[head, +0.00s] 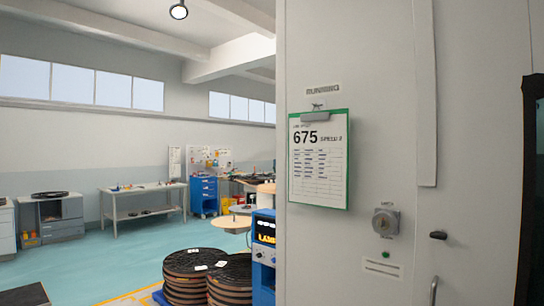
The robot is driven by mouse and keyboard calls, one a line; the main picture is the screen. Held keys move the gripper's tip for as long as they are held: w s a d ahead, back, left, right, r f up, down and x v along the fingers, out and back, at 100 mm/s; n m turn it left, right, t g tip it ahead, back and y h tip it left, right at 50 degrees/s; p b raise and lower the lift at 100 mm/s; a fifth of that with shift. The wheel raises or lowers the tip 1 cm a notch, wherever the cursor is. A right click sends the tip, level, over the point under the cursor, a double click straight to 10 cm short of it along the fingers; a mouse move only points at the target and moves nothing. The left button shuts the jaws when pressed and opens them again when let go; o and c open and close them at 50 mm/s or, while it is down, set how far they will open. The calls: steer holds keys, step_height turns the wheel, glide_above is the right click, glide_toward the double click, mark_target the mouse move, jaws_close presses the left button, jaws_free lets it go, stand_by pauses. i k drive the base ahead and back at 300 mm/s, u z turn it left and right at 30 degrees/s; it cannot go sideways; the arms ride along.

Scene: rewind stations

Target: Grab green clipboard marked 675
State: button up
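The green clipboard (347,178) marked 675 hangs on the face of a large grey cabinet, right of the middle in the head view. It holds a white printed sheet with the large number 675 at the top, under a grey metal clip. It hangs upright, close to the cabinet's left edge, below a small label. A hook or nail seems to show just above the clip. My gripper is not in the head view, and nothing touches the clipboard.
The grey cabinet (470,90) fills the right side, with a rotary switch (385,222) and a dark latch (438,235). Stacked black reels (186,276) stand lower middle beside a blue machine (263,255). A workbench (143,190) stands farther back. Blue-green floor (90,265) is open at left.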

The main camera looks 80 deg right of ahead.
mark_target(318, 141)
steer(key=i, duration=0.9)
steer(key=z, duration=3.3)
